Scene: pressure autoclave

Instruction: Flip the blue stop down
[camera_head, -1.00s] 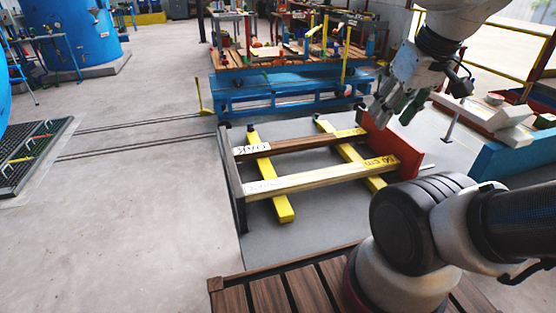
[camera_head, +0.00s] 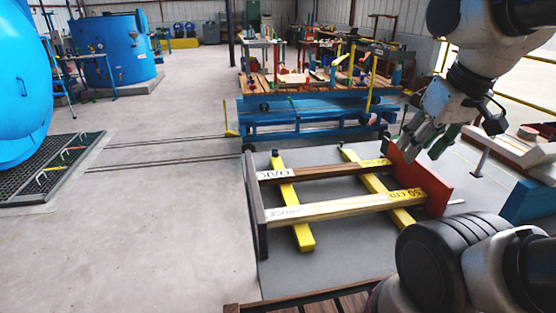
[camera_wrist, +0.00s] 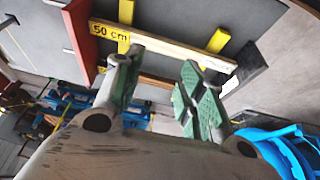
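I cannot clearly pick out the blue stop. A small blue upright piece (camera_head: 333,76), which may be it, stands among tools and planks on the blue cart (camera_head: 290,108) in the head view, but it is too small to judge. My gripper (camera_head: 428,143) hangs in the air at the right, nearer than the cart and above the red end board (camera_head: 418,178) of the measuring frame. In the wrist view my gripper (camera_wrist: 158,92) has its two green-padded fingers apart with nothing held between them. The blue cart also shows at the left of the wrist view (camera_wrist: 76,103).
A frame with yellow bars (camera_head: 292,205) and two boards marked OAK (camera_head: 320,173) and SPRUCE (camera_head: 335,208) lies in front of me. A large blue vessel (camera_head: 20,95) stands left beside a floor grate (camera_head: 45,170). Open floor (camera_head: 170,220) lies left of the frame.

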